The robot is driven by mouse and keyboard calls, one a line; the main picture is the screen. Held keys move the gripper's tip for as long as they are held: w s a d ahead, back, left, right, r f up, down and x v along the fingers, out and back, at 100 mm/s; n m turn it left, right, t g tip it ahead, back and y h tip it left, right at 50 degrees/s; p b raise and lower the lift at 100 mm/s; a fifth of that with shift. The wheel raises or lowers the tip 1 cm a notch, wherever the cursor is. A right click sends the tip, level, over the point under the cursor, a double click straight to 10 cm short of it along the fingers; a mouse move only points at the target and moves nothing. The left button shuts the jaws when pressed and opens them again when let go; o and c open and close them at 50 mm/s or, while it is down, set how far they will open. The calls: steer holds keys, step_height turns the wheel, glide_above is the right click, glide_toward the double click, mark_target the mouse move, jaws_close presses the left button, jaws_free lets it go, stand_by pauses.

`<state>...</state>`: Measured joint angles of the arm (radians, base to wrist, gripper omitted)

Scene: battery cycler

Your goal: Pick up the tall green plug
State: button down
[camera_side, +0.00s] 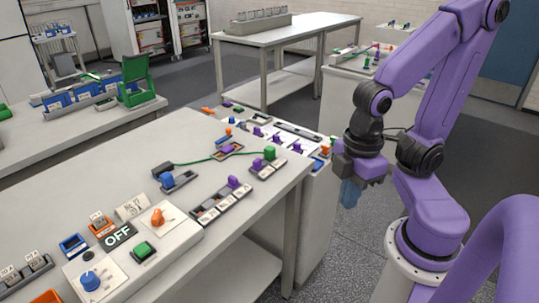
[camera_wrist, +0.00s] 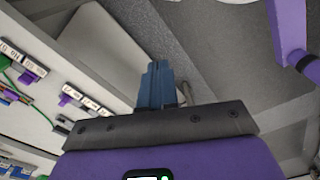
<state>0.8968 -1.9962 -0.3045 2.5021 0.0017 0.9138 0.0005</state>
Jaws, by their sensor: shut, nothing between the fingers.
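A green plug (camera_side: 270,152) with a green cable stands near the right edge of the near table in the side view. I cannot tell for certain whether it is the tall one; another small green piece (camera_side: 367,61) stands on the far table. A green piece (camera_wrist: 27,78) with a green cable also shows at the left edge of the wrist view. My gripper (camera_side: 349,194) hangs to the right of the near table, apart from the plug and over the floor. Its blue fingers (camera_wrist: 156,85) are together and hold nothing.
The near table (camera_side: 105,178) carries purple connectors in label strips (camera_side: 220,203), a blue plug (camera_side: 167,180) and a control box (camera_side: 135,244) marked OFF with knobs. The floor under my gripper is clear.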

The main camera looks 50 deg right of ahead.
steer(key=c, duration=0.7)
jaws_free()
steer(key=w+r+n+h, duration=0.2)
steer(key=w+n, duration=0.1)
steer(key=w, duration=1.7)
steer(key=n+h, duration=0.2)
steer(key=h, duration=0.1)
glide_above(269, 148)
steer(key=a, duration=0.7)
steer(key=x, duration=1.2)
steer(key=shift+s+d+f, duration=0.1)
steer(key=shift+d+f, duration=0.05)
steer(key=shift+f, duration=0.05)
steer(key=shift+x, duration=2.55)
